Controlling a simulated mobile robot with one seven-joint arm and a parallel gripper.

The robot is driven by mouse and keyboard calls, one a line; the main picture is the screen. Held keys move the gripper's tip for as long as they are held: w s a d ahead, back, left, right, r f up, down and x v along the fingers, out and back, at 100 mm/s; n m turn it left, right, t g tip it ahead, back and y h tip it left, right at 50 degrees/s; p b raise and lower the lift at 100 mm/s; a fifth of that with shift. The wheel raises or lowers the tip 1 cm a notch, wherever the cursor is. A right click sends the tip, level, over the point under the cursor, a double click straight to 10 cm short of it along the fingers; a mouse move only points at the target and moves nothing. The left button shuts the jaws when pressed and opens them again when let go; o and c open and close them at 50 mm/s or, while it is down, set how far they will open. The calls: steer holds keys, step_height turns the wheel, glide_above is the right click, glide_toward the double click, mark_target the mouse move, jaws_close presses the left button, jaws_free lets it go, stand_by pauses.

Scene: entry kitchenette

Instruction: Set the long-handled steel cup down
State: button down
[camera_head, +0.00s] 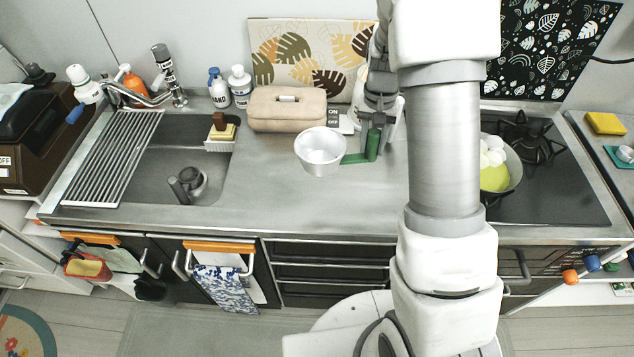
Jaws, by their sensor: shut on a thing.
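The long-handled steel cup (320,153) is a silver bowl-shaped cup with a green handle reaching right. It looks upright, its open mouth facing up, over the middle of the steel counter (265,189). My gripper (373,141) points down at the right end of the handle and is shut on it. My fingers and the upright green end of the handle overlap here, so the exact grip is partly hidden. I cannot tell whether the cup's bottom touches the counter or hangs a little above it.
A beige case (287,110) lies close behind the cup. The sink (150,160) is left, and a pan (512,170) with white and yellow-green contents sits on the stove at right, behind my arm. Bare counter lies left and in front of the cup.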

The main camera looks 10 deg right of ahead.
step_height(320, 180, down, 2)
steer(key=w+d+m, duration=0.1)
steer(key=d, duration=0.1)
steer(key=m, duration=0.1)
glide_above(330, 190)
steer(key=shift+t, duration=0.3)
step_height(330, 190, down, 7)
steer(key=shift+r+p, duration=0.1)
steer(key=shift+p, duration=0.2)
steer(key=shift+f, duration=2.15)
steer(key=shift+f, duration=0.15)
steer(key=c, duration=0.5)
jaws_free()
steer(key=shift+r, duration=0.2)
